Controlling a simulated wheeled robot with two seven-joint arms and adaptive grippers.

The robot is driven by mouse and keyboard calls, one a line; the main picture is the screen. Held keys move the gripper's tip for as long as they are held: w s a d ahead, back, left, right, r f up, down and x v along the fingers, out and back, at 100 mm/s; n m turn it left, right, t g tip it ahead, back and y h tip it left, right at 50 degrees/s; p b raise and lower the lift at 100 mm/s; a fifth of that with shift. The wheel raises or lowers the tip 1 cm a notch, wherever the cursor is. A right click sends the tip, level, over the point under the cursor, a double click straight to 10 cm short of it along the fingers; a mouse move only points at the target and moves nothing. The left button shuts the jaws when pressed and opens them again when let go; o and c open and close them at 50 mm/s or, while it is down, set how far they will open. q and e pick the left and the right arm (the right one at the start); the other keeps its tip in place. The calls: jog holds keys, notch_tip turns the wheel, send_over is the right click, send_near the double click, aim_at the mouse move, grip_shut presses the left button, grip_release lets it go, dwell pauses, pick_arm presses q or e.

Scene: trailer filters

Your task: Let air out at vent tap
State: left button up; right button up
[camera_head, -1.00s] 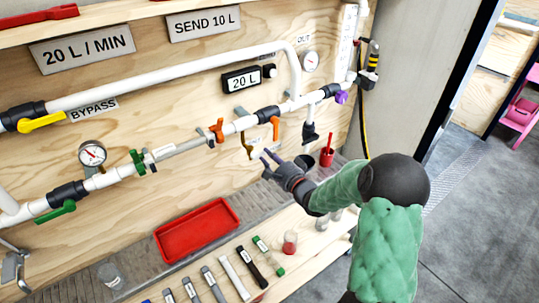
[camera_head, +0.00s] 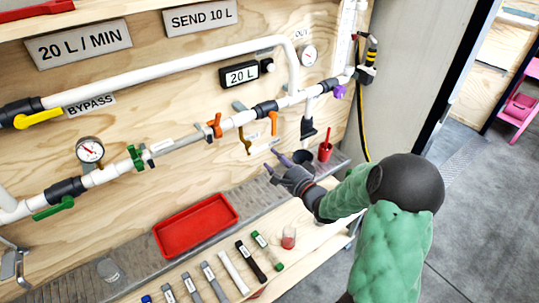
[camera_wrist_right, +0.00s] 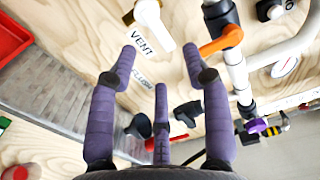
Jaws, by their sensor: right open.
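The vent tap (camera_head: 246,146) is a small brass fitting hanging below the white pipe, left of an orange handle. My left gripper is not in view.
The orange handle (camera_wrist_right: 221,40) and white piping lie close right of the fingers. Several marker-like sticks lie on the front shelf.

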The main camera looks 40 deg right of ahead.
jog(key=s, duration=0.7)
jog(key=shift+s+a, duration=0.15)
jog(key=shift+a, duration=0.3)
